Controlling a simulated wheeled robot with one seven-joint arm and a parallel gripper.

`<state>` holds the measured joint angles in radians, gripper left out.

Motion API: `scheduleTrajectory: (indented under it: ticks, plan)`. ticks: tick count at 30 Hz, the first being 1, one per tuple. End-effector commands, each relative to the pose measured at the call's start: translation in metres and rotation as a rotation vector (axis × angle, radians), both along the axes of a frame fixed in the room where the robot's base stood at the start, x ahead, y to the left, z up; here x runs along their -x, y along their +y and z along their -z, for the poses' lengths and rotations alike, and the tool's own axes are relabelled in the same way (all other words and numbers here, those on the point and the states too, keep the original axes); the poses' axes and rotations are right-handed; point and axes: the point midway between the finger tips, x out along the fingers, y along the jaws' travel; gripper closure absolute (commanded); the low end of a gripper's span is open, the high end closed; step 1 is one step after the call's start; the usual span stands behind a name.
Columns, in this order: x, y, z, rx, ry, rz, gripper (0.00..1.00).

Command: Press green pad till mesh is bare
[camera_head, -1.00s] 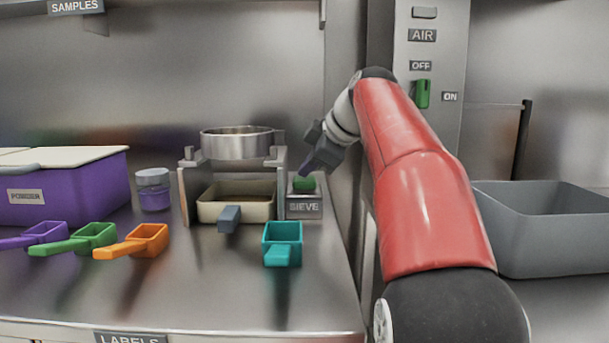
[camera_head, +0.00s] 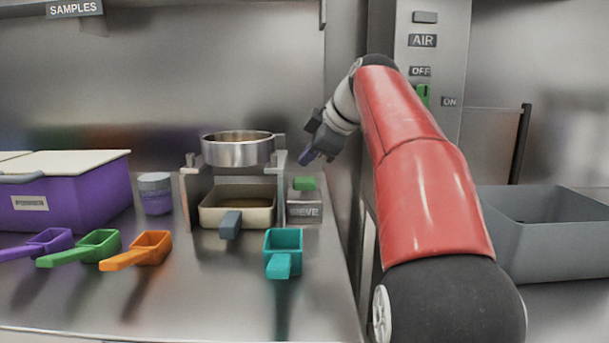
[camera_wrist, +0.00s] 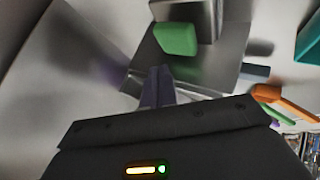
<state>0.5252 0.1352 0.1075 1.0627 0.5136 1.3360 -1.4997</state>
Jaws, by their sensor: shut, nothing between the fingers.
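The green pad (camera_head: 304,184) sits on top of the small grey box labelled SIEVE (camera_head: 305,211). The pad also shows in the wrist view (camera_wrist: 177,39), beyond my fingertips. The round metal sieve (camera_head: 238,149) rests in its stand above a beige tray (camera_head: 237,212) with a grey handle. The mesh inside the sieve is hidden by its rim, so I cannot tell whether it is bare. My gripper (camera_head: 305,157) is shut and empty, just above the pad and apart from it. Its closed fingers also show in the wrist view (camera_wrist: 158,90).
A teal scoop (camera_head: 283,242) stands in front of the tray. Orange (camera_head: 152,246), green and purple scoops lie to the left, near a purple powder bin (camera_head: 75,200) and a lidded jar (camera_head: 155,194). A grey bin (camera_head: 545,235) stands right of my arm, near the AIR panel.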

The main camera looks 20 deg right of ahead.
Motion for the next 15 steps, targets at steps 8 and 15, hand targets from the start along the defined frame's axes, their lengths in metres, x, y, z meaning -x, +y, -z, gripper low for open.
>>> scheduleTrajectory:
  ticks: [8, 15]
  plan:
    - [-0.001, 0.0, -0.031, 0.001, -0.001, 0.0, 1.0]
    - [0.0, 0.0, -0.037, 0.001, 0.001, 0.001, 1.0]
